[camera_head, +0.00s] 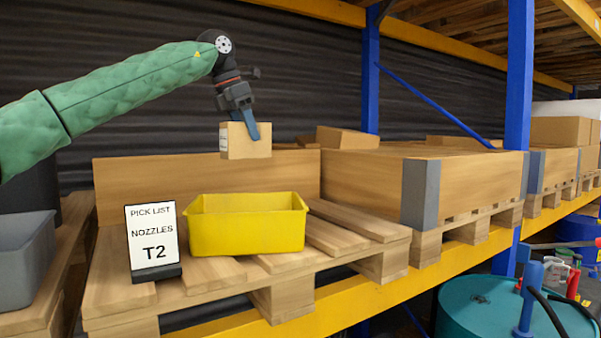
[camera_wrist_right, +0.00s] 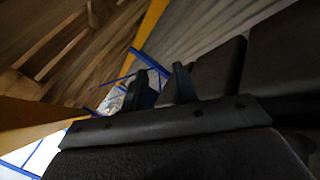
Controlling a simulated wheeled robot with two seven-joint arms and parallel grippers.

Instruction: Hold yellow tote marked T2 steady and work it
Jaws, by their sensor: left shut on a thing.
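The yellow tote (camera_head: 247,236) stands upright on a wooden pallet in the head view, just right of a white sign (camera_head: 153,237) reading PICK LIST NOZZLES T2. My left gripper (camera_head: 252,132) is above the tote, pointing down, and is shut on a small cardboard box (camera_head: 234,145). The box hangs above the tote, apart from it. The tote's inside is mostly hidden by its front wall. My right gripper (camera_wrist_right: 163,85) shows in the right wrist view, its two dark fingers apart with nothing visible between them. The tote cannot be made out there.
The wooden pallet (camera_head: 220,273) lies on a rack with a yellow beam (camera_head: 375,296) and blue uprights (camera_head: 519,75). A large wooden crate (camera_head: 365,188) is at right, a grey bin (camera_head: 25,262) at left. A teal drum (camera_head: 470,303) stands lower right.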

